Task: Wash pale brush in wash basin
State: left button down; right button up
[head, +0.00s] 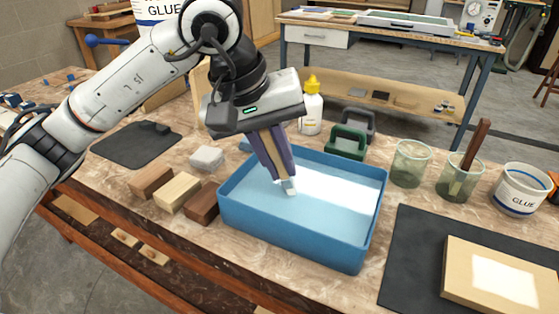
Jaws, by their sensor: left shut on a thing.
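The blue wash basin (290,236) stands on the workbench, with pale blue water and a bright reflection inside. My left gripper (281,172) points down over the basin, with its fingers shut around the pale brush (289,187). A strip of the brush's light handle shows between the fingers, and its short pale tip sticks out below them, inside the basin's outline. I cannot tell whether the tip touches the water. My right gripper is not in view.
Wooden blocks (176,191) sit left of the basin. A yellow-capped bottle (311,110) and green clamp-like block (346,142) stand behind it. Glass jars (409,164), one holding a dark-handled tool (476,143), and a glue tub (520,190) are right. A dark mat (408,255) lies front right.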

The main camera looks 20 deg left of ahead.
pick_arm(q)
jog(key=d, duration=0.5)
jog(key=shift+s+d, duration=0.1)
jog(key=shift+d, duration=0.3)
jog(key=shift+r, duration=0.1)
jog(key=a+r+p, duration=0.3)
jog(key=r, duration=0.3)
dwell(0.6)
jog(key=shift+r, duration=0.1)
dwell(0.8)
notch_tip(320, 180, up, 5)
jog(key=p, duration=0.4)
